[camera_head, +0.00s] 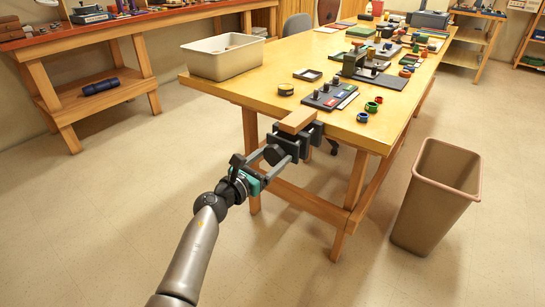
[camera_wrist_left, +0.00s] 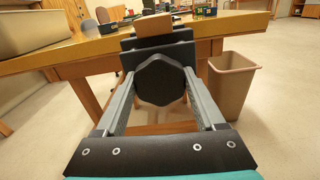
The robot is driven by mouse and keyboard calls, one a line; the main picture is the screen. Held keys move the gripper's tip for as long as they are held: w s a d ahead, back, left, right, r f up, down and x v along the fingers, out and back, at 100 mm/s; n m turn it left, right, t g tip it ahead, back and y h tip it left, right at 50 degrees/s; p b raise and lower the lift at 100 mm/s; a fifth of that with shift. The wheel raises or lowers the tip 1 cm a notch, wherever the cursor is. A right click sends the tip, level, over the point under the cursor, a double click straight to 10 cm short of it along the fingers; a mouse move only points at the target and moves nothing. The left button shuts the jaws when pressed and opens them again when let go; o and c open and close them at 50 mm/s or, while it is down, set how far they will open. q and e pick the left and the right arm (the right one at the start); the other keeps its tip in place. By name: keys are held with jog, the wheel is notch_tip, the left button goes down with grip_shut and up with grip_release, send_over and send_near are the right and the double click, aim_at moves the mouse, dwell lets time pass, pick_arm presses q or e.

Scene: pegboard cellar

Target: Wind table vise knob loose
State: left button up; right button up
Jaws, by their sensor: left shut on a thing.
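The table vise (camera_head: 312,131) is dark and fixed at the near edge of the yellow-topped table. A wooden block (camera_head: 297,121) sits in its jaws; it also shows in the wrist view (camera_wrist_left: 154,25). The vise knob (camera_head: 273,154) is a dark, many-sided disc on the vise's near side, facing the wrist camera (camera_wrist_left: 160,80). My left gripper (camera_head: 278,152) comes from the front, with one grey finger on each side of the knob, shut on it. In the wrist view the fingers (camera_wrist_left: 161,74) flank the knob left and right. My right gripper is not in view.
The table (camera_head: 225,87) carries a beige bin (camera_head: 222,57), a yellow tape roll (camera_head: 286,89), a dark block with pegs (camera_head: 330,97) and small coloured rings (camera_head: 371,107). A brown waste bin (camera_head: 435,195) stands on the floor at right. The floor in front is clear.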

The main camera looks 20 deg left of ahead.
pick_arm(q)
jog(key=c, duration=0.7)
jog(key=shift+c, duration=0.2)
